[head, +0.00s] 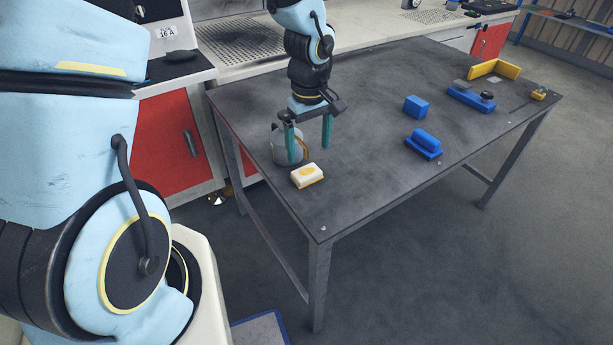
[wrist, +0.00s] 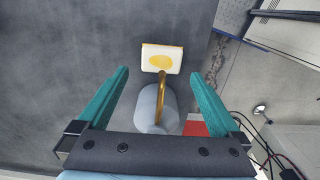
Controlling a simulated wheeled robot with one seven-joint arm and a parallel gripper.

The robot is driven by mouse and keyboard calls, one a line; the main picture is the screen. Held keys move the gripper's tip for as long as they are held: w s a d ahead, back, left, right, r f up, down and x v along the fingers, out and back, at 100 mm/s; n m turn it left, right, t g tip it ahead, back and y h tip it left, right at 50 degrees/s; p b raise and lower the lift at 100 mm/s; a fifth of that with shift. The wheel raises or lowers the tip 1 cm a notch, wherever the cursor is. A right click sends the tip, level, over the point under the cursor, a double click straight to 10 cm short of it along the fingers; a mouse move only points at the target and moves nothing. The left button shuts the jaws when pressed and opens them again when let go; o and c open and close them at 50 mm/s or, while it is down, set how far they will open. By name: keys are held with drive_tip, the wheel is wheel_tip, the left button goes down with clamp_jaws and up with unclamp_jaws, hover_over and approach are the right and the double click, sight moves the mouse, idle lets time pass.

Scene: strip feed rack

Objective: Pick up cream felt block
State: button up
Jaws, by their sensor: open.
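The cream felt block (head: 307,176) is a small pale block with a yellow patch on top. It lies flat on the dark table near its front left edge. My gripper (head: 309,152) hangs over the table with its two green fingers pointing down, wide apart and empty. In the wrist view the block (wrist: 150,64) shows ahead of the gripper (wrist: 160,75), clear of both fingers. I cannot tell the exact height between fingertips and table.
A grey jug (head: 278,145) with a brass-coloured handle stands behind the left finger, close to the block. In the wrist view the jug (wrist: 145,112) shows between the fingers. Blue blocks (head: 416,106) and a yellow angle piece (head: 510,70) lie further right. The table's middle is clear.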

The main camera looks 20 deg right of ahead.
sight(307, 157)
drive_tip(key=shift+w+a+f+p, duration=0.15)
drive_tip(key=shift+f+p, duration=0.15)
drive_tip(key=shift+f, duration=1.55)
drive_tip(key=shift+w+a+f+p, duration=0.1)
drive_tip(key=shift+f+p, duration=0.15)
drive_tip(key=shift+f, duration=1.55)
drive_tip(key=c, duration=1.1)
drive_tip(key=shift+o, duration=0.2)
drive_tip(key=shift+r, duration=0.1)
drive_tip(key=shift+d+r, duration=0.1)
drive_tip(key=shift+r, duration=0.4)
wheel_tip(307, 157, up, 2)
drive_tip(key=shift+b, duration=0.4)
drive_tip(key=s+a+b, duration=1.2)
drive_tip(key=s+b, duration=0.1)
drive_tip(key=b, duration=0.7)
drive_tip(key=shift+a+r, duration=0.15)
drive_tip(key=shift+a, duration=0.15)
